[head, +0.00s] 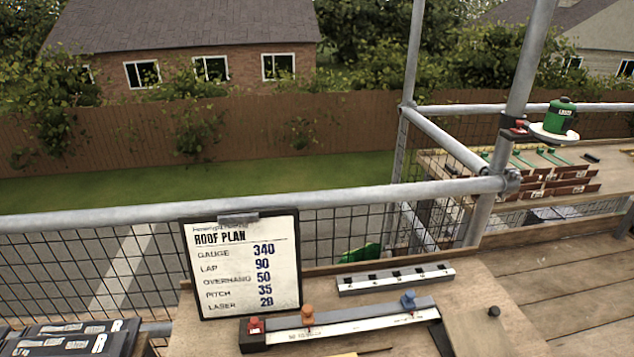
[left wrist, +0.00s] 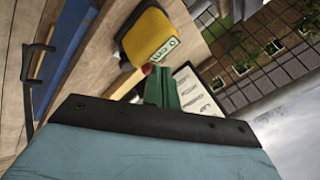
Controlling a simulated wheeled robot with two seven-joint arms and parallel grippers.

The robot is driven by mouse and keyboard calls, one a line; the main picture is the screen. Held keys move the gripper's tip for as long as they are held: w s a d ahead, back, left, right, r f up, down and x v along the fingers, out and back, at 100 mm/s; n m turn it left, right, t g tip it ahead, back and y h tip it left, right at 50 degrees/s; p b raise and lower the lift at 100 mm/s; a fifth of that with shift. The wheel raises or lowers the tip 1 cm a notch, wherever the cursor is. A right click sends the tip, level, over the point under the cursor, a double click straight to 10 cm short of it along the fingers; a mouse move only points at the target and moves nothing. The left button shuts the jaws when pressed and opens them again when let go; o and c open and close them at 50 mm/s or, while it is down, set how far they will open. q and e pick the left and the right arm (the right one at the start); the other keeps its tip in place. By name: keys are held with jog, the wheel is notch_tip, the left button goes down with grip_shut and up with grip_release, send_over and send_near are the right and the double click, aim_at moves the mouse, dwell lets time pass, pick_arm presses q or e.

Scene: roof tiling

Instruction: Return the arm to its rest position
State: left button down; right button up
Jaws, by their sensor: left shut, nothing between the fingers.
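My left gripper (left wrist: 160,72) shows in the left wrist view as green fingers past the dark-edged teal housing. The fingers are together, with nothing seen between them. A yellow and dark tool with a green label (left wrist: 150,38) is close beyond the fingertips; I cannot tell whether they touch. Neither arm shows in the head view, and my right gripper is in neither view.
A roof plan board (head: 243,265) leans at the back of the bench (head: 490,310). A long metal gauge with orange and blue knobs (head: 345,320) and a slotted bar (head: 395,279) lie there. Dark stacked tiles (head: 70,338) are at left. A scaffold rail (head: 250,208) runs behind.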

pick_arm(q)
jog(key=s+d+n+g+h, duration=0.2)
jog(key=s+d+n+g, duration=0.25)
jog(key=s+n, duration=0.3)
notch_tip(320, 180, down, 25)
jog(key=s+g, duration=0.1)
jog(key=s, duration=0.1)
jog(key=s+a+f+m+g, duration=0.1)
jog(key=s+a+f, duration=0.1)
jog(key=s+f, duration=1.2)
jog(key=shift+s+a+f, duration=0.35)
jog(key=shift+s, duration=0.7)
